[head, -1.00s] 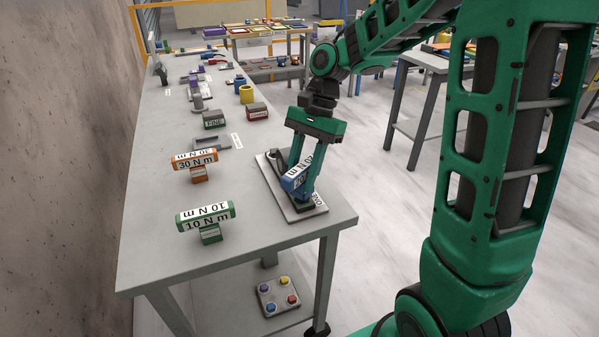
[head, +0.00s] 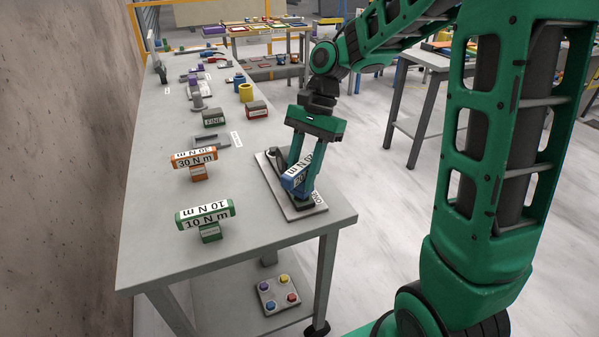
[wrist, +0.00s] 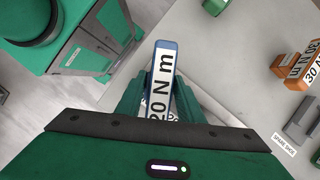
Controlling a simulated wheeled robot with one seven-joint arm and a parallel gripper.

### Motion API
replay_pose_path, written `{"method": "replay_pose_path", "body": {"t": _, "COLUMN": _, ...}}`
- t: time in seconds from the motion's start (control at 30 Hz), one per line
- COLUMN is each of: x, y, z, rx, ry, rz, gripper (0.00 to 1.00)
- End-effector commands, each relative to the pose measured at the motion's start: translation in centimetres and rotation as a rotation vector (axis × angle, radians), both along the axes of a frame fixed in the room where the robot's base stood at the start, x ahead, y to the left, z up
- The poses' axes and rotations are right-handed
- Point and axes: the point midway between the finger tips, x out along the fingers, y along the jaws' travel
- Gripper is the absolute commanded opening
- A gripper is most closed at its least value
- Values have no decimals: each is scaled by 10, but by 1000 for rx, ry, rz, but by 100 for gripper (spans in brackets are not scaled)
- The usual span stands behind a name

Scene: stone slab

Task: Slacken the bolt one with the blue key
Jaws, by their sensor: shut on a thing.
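The blue key (head: 297,181), with a white "20 N m" label, stands over the grey plate (head: 285,206) marked ONE near the bench's right edge. My gripper (head: 300,188) comes down from above and is shut on the key's bar. The wrist view shows the blue key (wrist: 164,72) between the fingers (wrist: 161,95). Bolt one is hidden beneath the key and fingers, so I cannot see how the key sits on it.
An orange "30 N m" key (head: 196,161) and a green "10 N m" key (head: 207,216) stand to the left on the bench (head: 150,250).

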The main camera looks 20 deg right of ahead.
Motion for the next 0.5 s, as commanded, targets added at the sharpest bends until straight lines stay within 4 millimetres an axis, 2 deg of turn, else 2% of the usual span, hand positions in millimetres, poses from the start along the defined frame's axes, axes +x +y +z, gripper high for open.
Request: {"method": "replay_pose_path", "body": {"t": 0.5, "x": 0, "y": 0, "z": -8, "rx": 2, "ry": -1, "rz": 1, "gripper": 0}}
